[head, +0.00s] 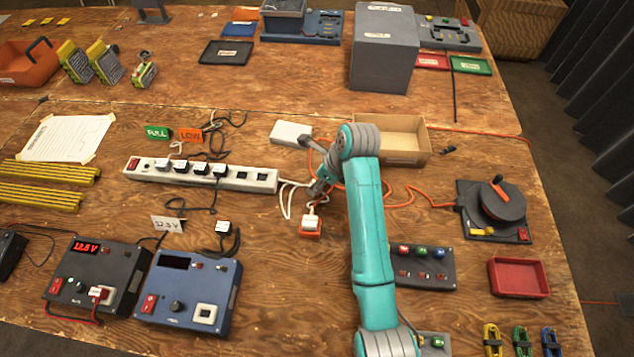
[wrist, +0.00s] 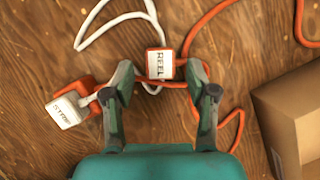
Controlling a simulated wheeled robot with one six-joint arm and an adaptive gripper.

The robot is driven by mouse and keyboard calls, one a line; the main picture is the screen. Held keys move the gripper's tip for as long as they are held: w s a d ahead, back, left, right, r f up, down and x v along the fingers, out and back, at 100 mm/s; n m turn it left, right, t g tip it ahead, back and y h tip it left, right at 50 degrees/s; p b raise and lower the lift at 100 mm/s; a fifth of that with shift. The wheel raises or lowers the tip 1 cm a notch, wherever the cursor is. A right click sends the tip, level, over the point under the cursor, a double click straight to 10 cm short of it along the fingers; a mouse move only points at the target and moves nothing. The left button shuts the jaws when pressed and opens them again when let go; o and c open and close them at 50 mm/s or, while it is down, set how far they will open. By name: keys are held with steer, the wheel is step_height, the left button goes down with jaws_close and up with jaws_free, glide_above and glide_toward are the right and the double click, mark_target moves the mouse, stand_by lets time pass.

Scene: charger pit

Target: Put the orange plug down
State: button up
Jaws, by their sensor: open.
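The orange plug (wrist: 160,64) has a white face lettered REEL and an orange rim. In the wrist view it lies at the upper middle, with an orange cord running up and right from it. My gripper (wrist: 158,74) is open, one fingertip on each side of the plug; I cannot tell whether either touches it. In the head view my gripper (head: 318,187) is low over the table, and my arm hides the plug there. A white plug (wrist: 64,110) marked STRIP sits on an orange block (wrist: 86,88) left of my gripper; it also shows in the head view (head: 310,222).
An open cardboard box (head: 405,160) stands to the right, its edge also in the wrist view (wrist: 295,115). A white power strip (head: 215,175) lies to the left. A cable reel (head: 497,205) sits at the right. White and orange cords loop around my gripper.

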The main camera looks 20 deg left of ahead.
steer(key=v, duration=0.9)
steer(key=shift+r, duration=0.4)
steer(key=shift+d, duration=0.15)
